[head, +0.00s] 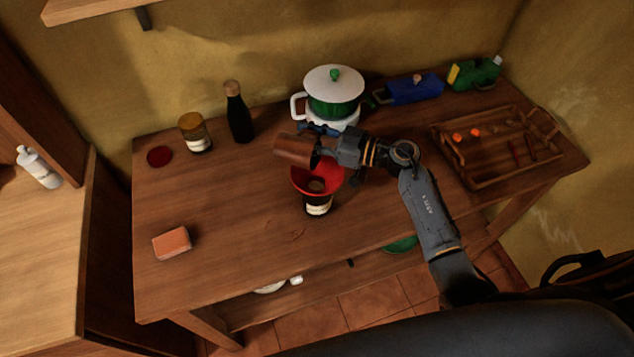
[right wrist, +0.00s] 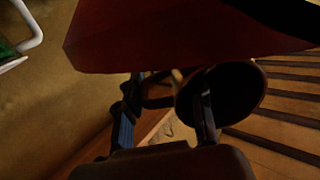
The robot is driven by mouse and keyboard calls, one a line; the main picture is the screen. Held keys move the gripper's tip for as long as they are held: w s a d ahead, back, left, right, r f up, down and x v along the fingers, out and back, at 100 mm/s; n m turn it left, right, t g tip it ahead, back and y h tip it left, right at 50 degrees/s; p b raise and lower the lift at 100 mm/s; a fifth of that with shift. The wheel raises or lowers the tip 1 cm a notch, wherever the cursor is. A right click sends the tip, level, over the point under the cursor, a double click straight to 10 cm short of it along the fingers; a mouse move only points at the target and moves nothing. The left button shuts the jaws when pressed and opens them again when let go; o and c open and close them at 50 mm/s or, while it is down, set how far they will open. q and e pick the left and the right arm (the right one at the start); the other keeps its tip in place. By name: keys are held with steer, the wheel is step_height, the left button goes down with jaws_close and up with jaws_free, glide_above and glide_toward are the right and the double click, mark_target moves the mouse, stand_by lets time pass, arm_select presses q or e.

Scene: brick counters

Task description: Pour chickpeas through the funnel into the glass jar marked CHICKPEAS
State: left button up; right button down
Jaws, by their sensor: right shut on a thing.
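My right gripper (head: 330,148) is shut on a brown cup (head: 292,150) in the head view. The cup is tipped on its side, above and slightly left of the red funnel (head: 331,181), with its dark mouth towards the funnel. The funnel sits in the glass jar (head: 318,207), whose pale label is too small to read. I cannot make out any chickpeas falling. In the right wrist view, my gripper's fingers (right wrist: 165,115) show beside a dark round shape; I cannot tell clearly what they grip there. My left gripper is not in view.
An amber-topped jar (head: 196,134), a dark red lid (head: 159,156) and a black bottle (head: 238,115) stand left. A white-and-green pot (head: 336,98) stands behind the gripper. A wooden tray (head: 477,181) is at right, an orange sponge-like block (head: 172,243) front left. The front middle is clear.

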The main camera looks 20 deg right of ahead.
steer(key=shift+w+f, duration=0.15)
steer(key=shift+w, duration=0.05)
steer(key=shift+d, duration=0.1)
steer(key=shift+s+b, duration=0.2)
steer(key=shift+b, duration=0.15)
steer(key=shift+w, duration=0.25)
steer(key=shift+s+d+y, duration=0.1)
steer(key=shift+s+y, duration=0.1)
steer(key=shift+y, duration=0.1)
steer(key=shift+s+t+b, duration=0.1)
steer(key=shift+t+b, duration=0.2)
steer(key=shift+b, duration=0.05)
steer(key=shift+a, duration=0.2)
